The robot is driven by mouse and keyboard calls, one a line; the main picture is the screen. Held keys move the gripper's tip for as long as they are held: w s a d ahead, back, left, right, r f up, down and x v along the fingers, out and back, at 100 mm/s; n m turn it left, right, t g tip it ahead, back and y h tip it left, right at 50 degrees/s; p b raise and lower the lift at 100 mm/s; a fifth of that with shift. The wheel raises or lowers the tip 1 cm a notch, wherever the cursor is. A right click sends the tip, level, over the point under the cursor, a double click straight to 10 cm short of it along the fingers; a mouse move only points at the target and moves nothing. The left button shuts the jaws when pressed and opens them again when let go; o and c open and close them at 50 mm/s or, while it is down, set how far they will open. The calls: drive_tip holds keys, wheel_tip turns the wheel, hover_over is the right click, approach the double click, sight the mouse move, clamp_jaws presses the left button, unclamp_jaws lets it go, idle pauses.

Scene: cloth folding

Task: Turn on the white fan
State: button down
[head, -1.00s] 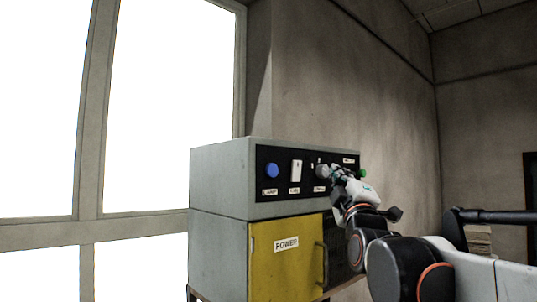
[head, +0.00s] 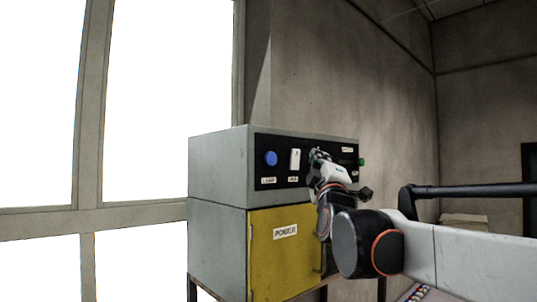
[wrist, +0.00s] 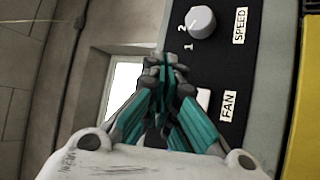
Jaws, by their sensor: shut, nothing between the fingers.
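The control box has a black panel (head: 335,148) with a white switch (head: 295,158) between a blue button and my gripper. In the wrist view, part of the white switch (wrist: 203,97) shows beside a FAN label (wrist: 228,105); my finger covers the rest. A grey knob (wrist: 202,22) marked SPEED sits farther along the panel. My gripper (head: 317,154) is in front of the panel, just right of the switch. Its teal fingers (wrist: 160,60) are together with nothing between them. Contact with the panel cannot be told. The fan itself is not in view.
A blue button (head: 270,158) is at the panel's left and a green one (head: 361,162) at its right. A yellow door (head: 285,255) labelled POWER is below. A wall stands behind the box, with bright windows (head: 150,100) at left.

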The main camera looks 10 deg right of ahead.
drive_tip(key=shift+w+a+r, duration=0.2)
drive_tip(key=shift+w+a, duration=0.7)
drive_tip(key=shift+w, duration=0.3)
drive_tip(key=shift+w, duration=0.1)
idle(0.6)
drive_tip(key=shift+w+a, duration=0.2)
drive_tip(key=shift+w, duration=0.05)
drive_tip(key=shift+w+a+r, duration=0.1)
drive_tip(key=shift+w+a, duration=0.15)
drive_tip(key=shift+w, duration=0.05)
idle(0.9)
drive_tip(key=shift+s+d, duration=0.1)
drive_tip(key=shift+s+d, duration=0.4)
drive_tip(key=shift+s, duration=0.2)
drive_tip(key=s+d, duration=0.1)
drive_tip(key=s, duration=0.1)
drive_tip(key=s+d+f, duration=0.1)
drive_tip(key=s+d, duration=0.1)
idle(0.6)
